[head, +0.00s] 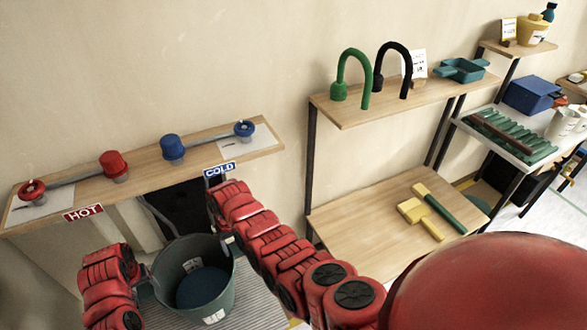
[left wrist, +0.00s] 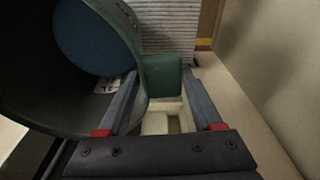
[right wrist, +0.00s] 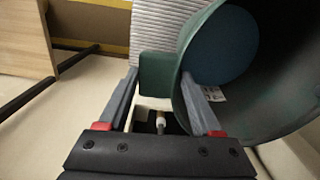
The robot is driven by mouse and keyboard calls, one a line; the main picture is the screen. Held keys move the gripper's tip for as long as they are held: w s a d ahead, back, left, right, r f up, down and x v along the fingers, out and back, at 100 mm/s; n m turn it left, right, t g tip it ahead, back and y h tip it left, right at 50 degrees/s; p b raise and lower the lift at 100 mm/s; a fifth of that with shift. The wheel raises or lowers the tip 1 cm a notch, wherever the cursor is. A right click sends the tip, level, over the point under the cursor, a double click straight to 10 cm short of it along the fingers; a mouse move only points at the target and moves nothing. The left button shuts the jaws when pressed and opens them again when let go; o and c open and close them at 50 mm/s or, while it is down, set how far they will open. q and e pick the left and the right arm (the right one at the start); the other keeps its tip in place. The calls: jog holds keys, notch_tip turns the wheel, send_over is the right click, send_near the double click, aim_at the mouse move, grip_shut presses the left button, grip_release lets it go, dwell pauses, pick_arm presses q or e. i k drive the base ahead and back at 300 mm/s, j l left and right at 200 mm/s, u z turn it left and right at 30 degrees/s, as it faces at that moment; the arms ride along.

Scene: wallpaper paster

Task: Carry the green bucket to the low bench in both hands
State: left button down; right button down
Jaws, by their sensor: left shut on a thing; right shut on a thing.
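The dark green bucket (head: 224,296) stands upright between my two arms at the lower left of the head view, with a blue round surface inside. My left gripper (head: 150,276) is at its left side, shut on a green tab (left wrist: 160,75) at the rim. My right gripper (head: 229,238) is at its right side, shut on the opposite tab (right wrist: 157,76). The bucket wall also fills much of the left wrist view (left wrist: 35,95) and right wrist view (right wrist: 285,90). A low wooden bench (head: 365,220) is right of my right arm. The bucket's underside is hidden.
A wall shelf (head: 140,165) with red and blue fittings is behind the bucket. A grey ribbed surface (head: 255,305) shows below the bucket.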

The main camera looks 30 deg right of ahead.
aim_at(379, 252)
jog(key=z, duration=0.4)
jog(key=l+z, duration=0.1)
jog(key=z, duration=0.3)
jog(key=i+z, duration=0.1)
jog(key=z, duration=0.7)
jog(key=i+l, duration=0.25)
jog(key=i, duration=0.25)
jog(key=l+z, duration=0.05)
